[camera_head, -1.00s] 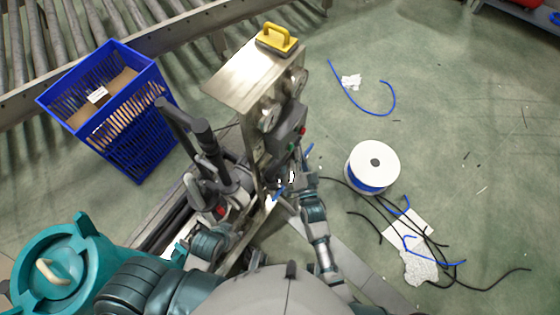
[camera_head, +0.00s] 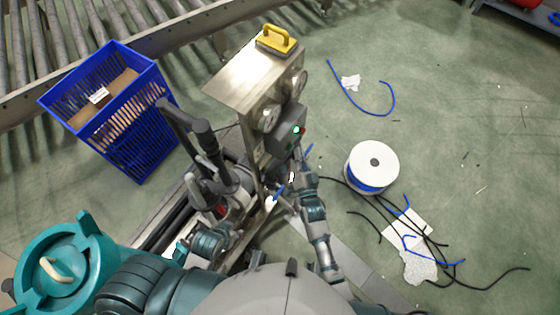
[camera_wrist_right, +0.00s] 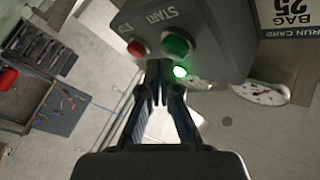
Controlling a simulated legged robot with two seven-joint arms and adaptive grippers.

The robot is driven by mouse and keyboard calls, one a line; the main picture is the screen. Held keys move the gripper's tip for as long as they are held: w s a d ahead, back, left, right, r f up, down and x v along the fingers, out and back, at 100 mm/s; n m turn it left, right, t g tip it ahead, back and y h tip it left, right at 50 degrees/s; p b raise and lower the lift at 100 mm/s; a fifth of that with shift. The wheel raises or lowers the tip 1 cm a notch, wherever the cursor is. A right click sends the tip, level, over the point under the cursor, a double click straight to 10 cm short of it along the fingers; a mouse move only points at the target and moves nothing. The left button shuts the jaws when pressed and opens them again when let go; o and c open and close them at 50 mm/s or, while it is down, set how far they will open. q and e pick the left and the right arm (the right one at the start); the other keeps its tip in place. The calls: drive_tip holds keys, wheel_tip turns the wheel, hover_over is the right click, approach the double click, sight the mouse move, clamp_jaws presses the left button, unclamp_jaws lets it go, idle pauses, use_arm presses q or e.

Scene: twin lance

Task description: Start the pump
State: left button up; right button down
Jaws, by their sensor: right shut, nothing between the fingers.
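The dark control box (camera_head: 287,138) sits on the side of a metal cabinet (camera_head: 240,78). In the right wrist view it bears a green START button (camera_wrist_right: 177,45), a red button (camera_wrist_right: 138,47) and a brightly lit green lamp (camera_wrist_right: 180,72). The lamp glow also shows in the head view. My right gripper (camera_wrist_right: 161,82) is shut and empty, its tips just below the buttons in the picture; I cannot tell whether they touch the box. My left arm reaches toward the dark tubes (camera_head: 205,140) left of the cabinet; its fingers are not clear there.
A yellow-handled block (camera_head: 277,40) rests on the cabinet top, with round gauges (camera_head: 268,117) on its side. A blue crate (camera_head: 110,110) stands left by a roller conveyor. A cable spool (camera_head: 373,163), loose cables and paper scraps lie on the floor at right.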

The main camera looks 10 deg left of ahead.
drive_tip(key=s+d+p, duration=0.2)
drive_tip(key=d, duration=0.3)
drive_tip(key=shift+s+d+p, duration=0.15)
drive_tip(key=shift+d+p, duration=0.15)
drive_tip(key=shift+d, duration=0.05)
drive_tip(key=shift+f, duration=0.15)
idle(0.3)
